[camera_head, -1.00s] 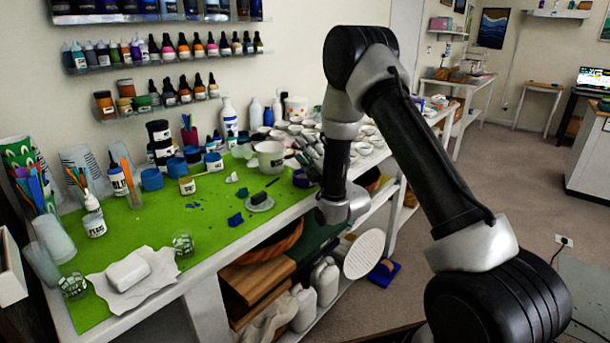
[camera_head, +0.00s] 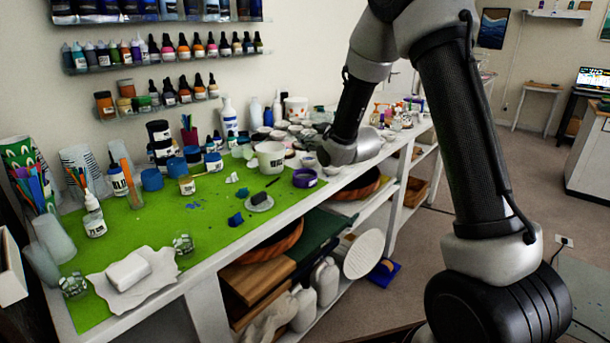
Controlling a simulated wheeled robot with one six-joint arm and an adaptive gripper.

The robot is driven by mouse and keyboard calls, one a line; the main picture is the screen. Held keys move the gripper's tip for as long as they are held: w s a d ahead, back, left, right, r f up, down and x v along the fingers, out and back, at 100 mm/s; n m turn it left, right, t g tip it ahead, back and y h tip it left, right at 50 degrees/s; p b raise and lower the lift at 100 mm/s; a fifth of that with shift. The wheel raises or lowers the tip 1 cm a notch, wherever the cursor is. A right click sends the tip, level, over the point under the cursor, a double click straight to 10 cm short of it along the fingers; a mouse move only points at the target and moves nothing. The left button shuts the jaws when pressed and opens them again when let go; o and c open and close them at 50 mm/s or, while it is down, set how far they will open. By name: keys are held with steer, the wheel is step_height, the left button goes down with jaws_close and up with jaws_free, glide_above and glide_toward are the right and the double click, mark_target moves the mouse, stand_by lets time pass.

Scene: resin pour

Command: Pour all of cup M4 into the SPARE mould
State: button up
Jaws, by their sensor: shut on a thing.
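My gripper (camera_head: 324,151) is at the far end of my arm, low over the back part of the bench, among small pale cups. My wrist largely hides its fingers. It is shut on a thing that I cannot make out. Several small pale cups (camera_head: 308,160) stand close to it, their labels too small to read. I cannot tell which cup is M4, nor pick out the SPARE mould.
The green mat (camera_head: 150,218) carries a white block (camera_head: 128,270), bottles and blue jars. Bottles and small containers crowd the bench's far end. Open floor lies right.

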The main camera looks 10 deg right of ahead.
steer(key=shift+w+d+f+m+g+y, duration=0.15)
steer(key=shift+w+d+m+g+y, duration=0.25)
steer(key=shift+m, duration=0.3)
steer(key=shift+d+f+m+g, duration=0.15)
steer(key=shift+f+m+g, duration=0.15)
steer(key=shift+m+g, duration=0.5)
steer(key=shift+r, duration=1)
